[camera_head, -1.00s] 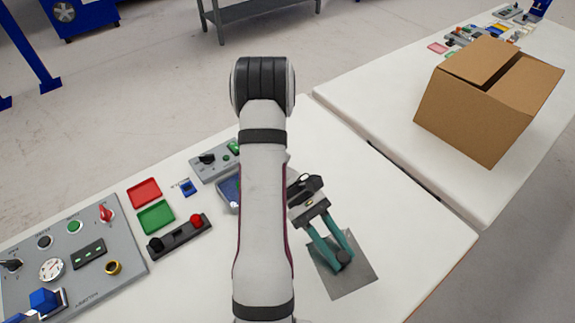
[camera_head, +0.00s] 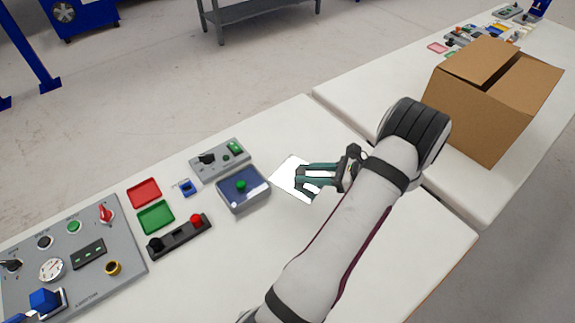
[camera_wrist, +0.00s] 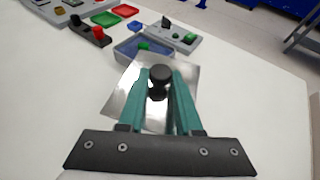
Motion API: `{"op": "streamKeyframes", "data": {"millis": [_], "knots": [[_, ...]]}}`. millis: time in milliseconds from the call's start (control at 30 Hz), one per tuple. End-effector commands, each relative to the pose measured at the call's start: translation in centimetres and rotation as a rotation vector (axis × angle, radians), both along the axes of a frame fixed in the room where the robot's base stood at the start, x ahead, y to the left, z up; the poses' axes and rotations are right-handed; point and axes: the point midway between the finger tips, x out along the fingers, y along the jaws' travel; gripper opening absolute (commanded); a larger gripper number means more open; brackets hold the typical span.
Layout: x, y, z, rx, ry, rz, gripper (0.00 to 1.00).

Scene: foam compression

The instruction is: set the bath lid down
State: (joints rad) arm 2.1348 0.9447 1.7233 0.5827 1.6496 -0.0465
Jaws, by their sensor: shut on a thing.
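The bath lid is a thin, shiny square metal plate (camera_head: 290,183) with a black knob. It also shows in the wrist view (camera_wrist: 122,99). My gripper (camera_head: 303,181) is shut on the knob, its teal fingers on either side of it (camera_wrist: 159,90). The bath is a grey box with blue contents (camera_head: 228,192), just left of the lid in the head view. A green piece (camera_head: 241,185) is in the bath. I cannot tell whether the lid touches the table.
A grey switch box (camera_head: 220,160) stands behind the bath. Red (camera_head: 145,193) and green (camera_head: 156,217) trays, a black two-knob block (camera_head: 180,238) and a control panel (camera_head: 75,260) lie left. A cardboard box (camera_head: 470,120) is at right. The table front is clear.

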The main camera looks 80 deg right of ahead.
Motion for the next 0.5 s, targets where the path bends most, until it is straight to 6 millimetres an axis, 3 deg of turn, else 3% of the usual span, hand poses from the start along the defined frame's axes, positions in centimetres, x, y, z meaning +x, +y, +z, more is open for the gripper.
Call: {"op": "streamKeyframes", "data": {"millis": [100,267,367,500], "knots": [[-2.8,-3.0,1.1,-0.004,0.001,-0.18,0.0],[-4.9,-5.1,1.9,-0.002,-0.001,-0.309,0.0],[-3.5,-6.1,0.9,0.001,-0.002,-0.322,0.0],[0.7,-8.1,-1.9,0.001,-0.002,-0.318,0.0]]}}
